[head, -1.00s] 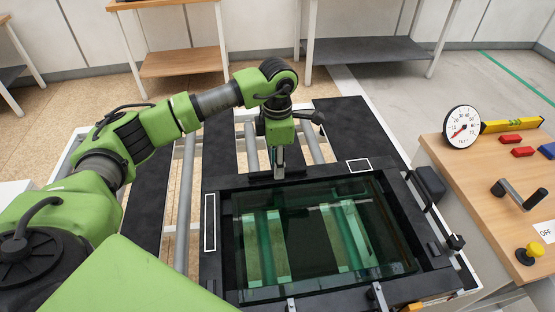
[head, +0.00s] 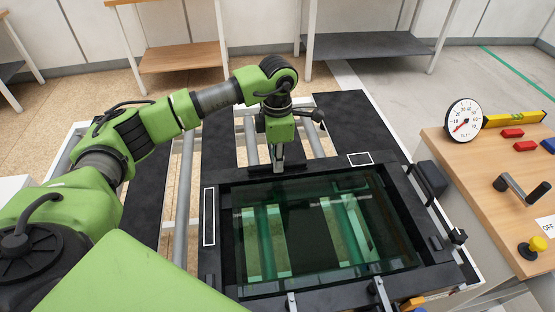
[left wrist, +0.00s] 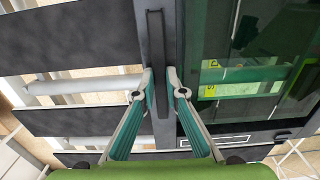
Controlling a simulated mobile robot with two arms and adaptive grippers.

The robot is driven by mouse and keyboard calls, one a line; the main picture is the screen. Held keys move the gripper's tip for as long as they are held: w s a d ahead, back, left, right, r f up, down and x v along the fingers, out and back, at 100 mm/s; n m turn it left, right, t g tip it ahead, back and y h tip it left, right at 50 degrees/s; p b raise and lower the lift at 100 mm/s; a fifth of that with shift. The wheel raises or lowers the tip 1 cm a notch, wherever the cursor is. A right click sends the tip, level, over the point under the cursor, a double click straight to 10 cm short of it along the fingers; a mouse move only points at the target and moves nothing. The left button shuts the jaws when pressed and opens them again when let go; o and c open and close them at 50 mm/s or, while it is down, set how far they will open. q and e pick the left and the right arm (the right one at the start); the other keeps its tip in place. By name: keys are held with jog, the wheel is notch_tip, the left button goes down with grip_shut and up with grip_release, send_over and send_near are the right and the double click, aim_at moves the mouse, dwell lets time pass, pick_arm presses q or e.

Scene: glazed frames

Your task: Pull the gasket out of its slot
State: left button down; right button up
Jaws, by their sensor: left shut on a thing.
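The gasket (left wrist: 156,45) is a narrow black strip along the far side of the black frame around the glass pane (head: 318,225). In the left wrist view it runs lengthwise between my fingertips. My left gripper (head: 279,167) comes down from above at the far edge of the frame. In the left wrist view its two fingers (left wrist: 159,78) close on the strip from both sides. In the head view the strip is mostly hidden by the fingers and blends into the black frame, so I cannot tell how far it stands out of its slot. My right gripper is not in view.
A wooden bench (head: 490,190) at the right holds a round gauge (head: 464,120), a yellow level, red and blue blocks, a crank handle and a yellow knob. Clamps (head: 380,292) stand at the frame's near edge. Rollers and black slats lie behind the frame.

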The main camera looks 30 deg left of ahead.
pick_arm(q)
jog(key=shift+w+r, duration=0.2)
jog(key=shift+r, duration=0.15)
jog(key=shift+s+r, duration=0.2)
jog(key=shift+r, duration=0.1)
jog(key=shift+w+r+p, duration=0.1)
jog(key=shift+r+p, duration=0.5)
jog(key=shift+r, duration=0.6)
